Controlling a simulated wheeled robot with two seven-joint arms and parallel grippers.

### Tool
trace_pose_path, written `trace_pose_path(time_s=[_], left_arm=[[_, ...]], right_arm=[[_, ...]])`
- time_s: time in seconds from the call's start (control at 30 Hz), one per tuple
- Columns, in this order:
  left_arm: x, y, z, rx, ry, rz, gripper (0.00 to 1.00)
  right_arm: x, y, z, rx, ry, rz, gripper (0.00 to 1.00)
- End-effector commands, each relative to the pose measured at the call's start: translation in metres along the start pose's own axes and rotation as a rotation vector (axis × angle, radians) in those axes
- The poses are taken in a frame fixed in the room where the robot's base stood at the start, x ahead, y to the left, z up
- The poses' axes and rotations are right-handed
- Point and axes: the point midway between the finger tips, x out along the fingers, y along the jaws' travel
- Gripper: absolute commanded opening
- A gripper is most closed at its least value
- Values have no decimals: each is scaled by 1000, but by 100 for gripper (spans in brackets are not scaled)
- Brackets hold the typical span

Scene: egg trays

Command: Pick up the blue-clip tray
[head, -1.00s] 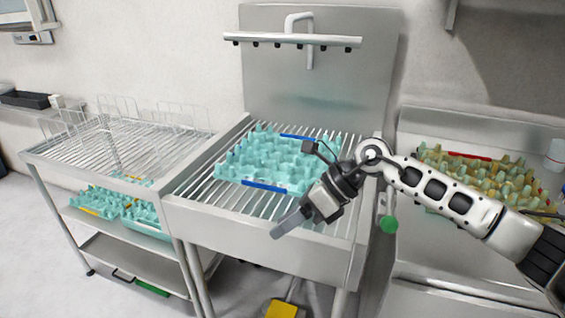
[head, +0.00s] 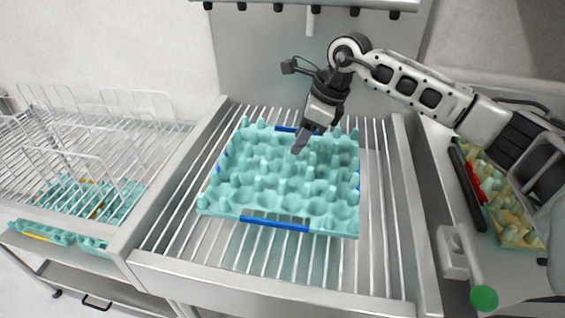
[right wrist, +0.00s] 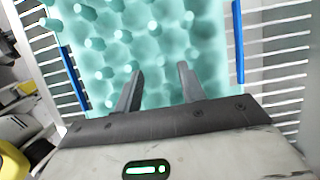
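The blue-clip tray (head: 232,185) is a teal egg tray with blue clips on its front and back edges. It lies flat and empty on the wire rack of the sink unit. In the right wrist view the tray (right wrist: 150,45) fills the middle, with a blue strip on either side. My right gripper (head: 299,148) points down over the tray's back half, near the back clip. Its two fingers (right wrist: 160,85) stand apart with nothing between them. Whether the fingertips touch the tray I cannot tell. My left gripper is not in view.
A wire rack with plate holders (head: 75,140) stands at the left, with teal trays (head: 45,234) on the shelf below. A yellowish tray with a red clip (head: 510,225) lies in the right basin. Bare rack bars surround the blue-clip tray.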

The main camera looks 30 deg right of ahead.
Motion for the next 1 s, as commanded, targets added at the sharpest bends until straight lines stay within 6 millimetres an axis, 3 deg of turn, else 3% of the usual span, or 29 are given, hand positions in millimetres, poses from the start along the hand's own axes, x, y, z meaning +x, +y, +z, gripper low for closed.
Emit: trace_pose_path(time_s=[0.33,0.67,0.8,1.0], left_arm=[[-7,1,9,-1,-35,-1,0],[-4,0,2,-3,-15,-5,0],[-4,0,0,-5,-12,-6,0],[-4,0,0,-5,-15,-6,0]], right_arm=[[47,-2,3,0,0,2,40],[55,-3,2,-1,-1,0,40],[55,-3,2,-1,-1,0,1],[54,-3,3,-1,-3,-1,0]])
